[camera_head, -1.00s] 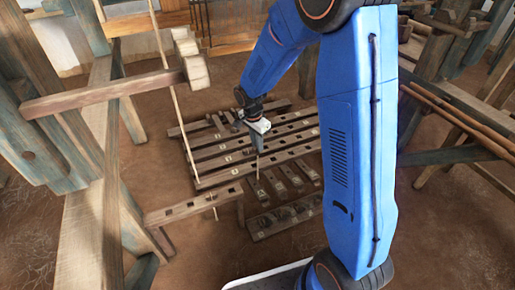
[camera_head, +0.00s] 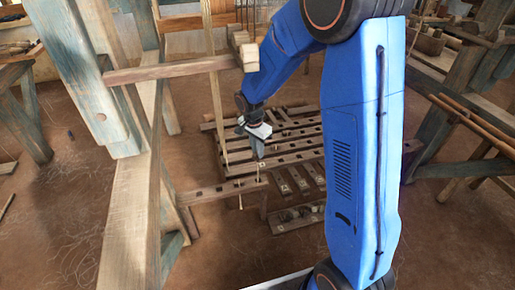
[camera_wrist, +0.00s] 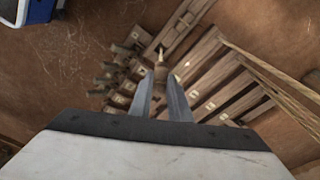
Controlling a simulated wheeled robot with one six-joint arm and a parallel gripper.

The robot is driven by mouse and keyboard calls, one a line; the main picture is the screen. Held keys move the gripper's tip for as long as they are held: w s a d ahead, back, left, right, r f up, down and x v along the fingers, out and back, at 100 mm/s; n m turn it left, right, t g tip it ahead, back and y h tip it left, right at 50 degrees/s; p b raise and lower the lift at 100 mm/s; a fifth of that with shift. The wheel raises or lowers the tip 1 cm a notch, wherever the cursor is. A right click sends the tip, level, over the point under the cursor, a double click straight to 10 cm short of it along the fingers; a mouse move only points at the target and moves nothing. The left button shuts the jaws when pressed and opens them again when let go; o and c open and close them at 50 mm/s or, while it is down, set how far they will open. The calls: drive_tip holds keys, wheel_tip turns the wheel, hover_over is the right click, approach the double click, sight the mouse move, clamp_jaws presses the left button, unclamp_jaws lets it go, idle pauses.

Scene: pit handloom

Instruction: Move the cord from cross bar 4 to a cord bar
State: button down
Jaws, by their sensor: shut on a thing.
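My gripper (camera_head: 259,154) points down and is shut on the cord's (camera_wrist: 160,72) light wooden end piece. In the wrist view the fingertips (camera_wrist: 162,84) close on this piece, with a thin tip beyond it. In the head view the held end hangs close to the right end of a short bar with square holes (camera_head: 225,188), which looks like a cord bar. I cannot tell whether it touches the bar. The bar also shows in the wrist view (camera_wrist: 184,28). Several labelled cross bars (camera_head: 290,157) lie behind; their numbers are too small to read surely.
Short labelled wooden pieces and a dark rack (camera_head: 298,219) lie right of the holed bar. Loom posts and a horizontal beam (camera_head: 170,70) stand at left. More timber frames (camera_head: 470,90) stand at right.

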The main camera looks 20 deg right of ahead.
sight(255, 154)
wheel_tip(255, 154, down, 15)
idle(2.1)
drive_tip(key=shift+d, duration=0.1)
idle(0.5)
drive_tip(key=c, duration=1.6)
unclamp_jaws()
drive_tip(key=shift+r, duration=0.1)
drive_tip(key=r, duration=0.5)
drive_tip(key=a+r, duration=0.1)
drive_tip(key=r, duration=0.5)
drive_tip(key=s+r, duration=0.1)
drive_tip(key=r, duration=0.5)
drive_tip(key=shift+a+r, duration=0.1)
drive_tip(key=shift+a, duration=0.3)
